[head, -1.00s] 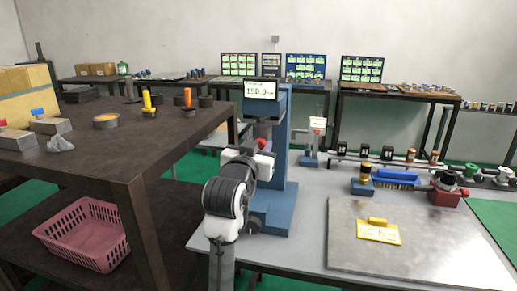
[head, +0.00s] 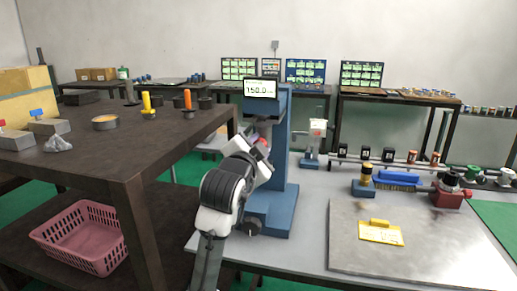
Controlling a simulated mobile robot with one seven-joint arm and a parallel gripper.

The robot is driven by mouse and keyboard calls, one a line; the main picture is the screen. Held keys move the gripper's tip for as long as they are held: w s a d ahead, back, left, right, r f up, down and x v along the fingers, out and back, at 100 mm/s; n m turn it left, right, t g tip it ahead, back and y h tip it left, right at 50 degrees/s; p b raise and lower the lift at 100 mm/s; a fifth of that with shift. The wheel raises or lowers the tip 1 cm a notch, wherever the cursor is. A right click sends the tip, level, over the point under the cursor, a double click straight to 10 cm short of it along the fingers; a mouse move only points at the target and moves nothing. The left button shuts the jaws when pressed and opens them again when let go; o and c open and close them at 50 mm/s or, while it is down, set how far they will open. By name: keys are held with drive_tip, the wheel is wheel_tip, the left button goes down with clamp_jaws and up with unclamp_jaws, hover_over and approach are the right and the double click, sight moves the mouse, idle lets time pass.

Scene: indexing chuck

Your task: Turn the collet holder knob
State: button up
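A red-based fixture (head: 449,197) with a dark round top stands at the right of the grey bench. I cannot tell which part here is the collet holder knob. A blue upright machine (head: 284,150) with a display reading about 150.0 stands at the bench's left side. My arm rises in front of this machine. My gripper (head: 262,149) is at the arm's far end, in front of the machine's column and well left of the red fixture. Its fingers are too small and hidden to read, and I cannot tell whether it touches the machine.
A metal plate (head: 415,250) with a yellow tag (head: 380,232) covers the bench's front right. A blue brush (head: 396,178) lies behind it. A dark table (head: 125,165) stands left, with a pink basket (head: 84,236) below. Back tables hold several panels.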

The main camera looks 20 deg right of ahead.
drive_tip(key=shift+m, duration=0.3)
drive_tip(key=o, duration=1)
drive_tip(key=b+v, duration=0.2)
drive_tip(key=v, duration=1.2)
